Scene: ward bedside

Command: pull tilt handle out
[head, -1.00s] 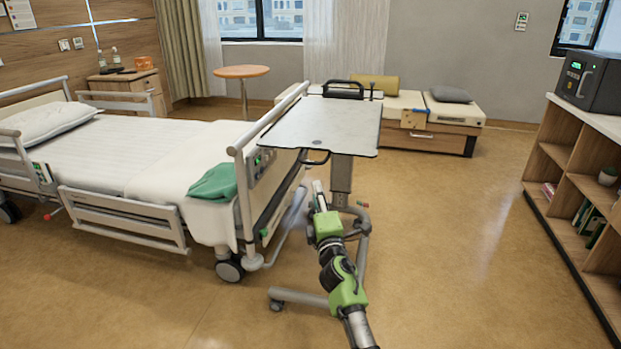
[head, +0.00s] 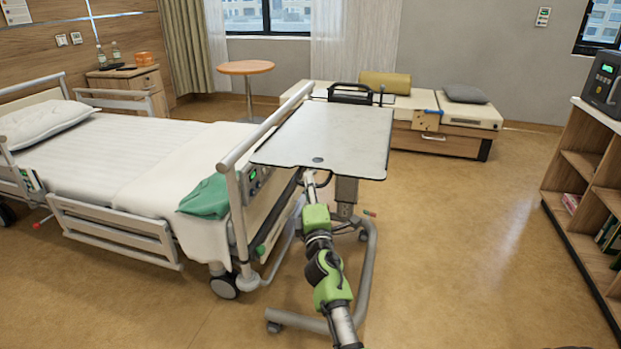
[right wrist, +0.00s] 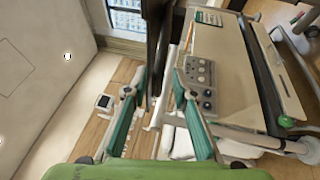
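The tilt handle (head: 326,180) looks to be the dark loop under the near edge of the overbed table top (head: 340,130). My right arm reaches up from below. My right gripper (head: 309,178) is at the loop, partly hidden under the edge. In the right wrist view my right gripper (right wrist: 164,76) has its two teal-sided fingers apart. A dark bar (right wrist: 158,35), probably the handle, runs in line with the gap between them. I cannot tell whether the fingers touch it. My left gripper is not in view.
The bed (head: 150,165) with its footboard rail stands close on the left of my right arm. The table's grey base (head: 372,262) is around the arm below. A shelf (head: 585,165) stands at the right. Open floor lies between.

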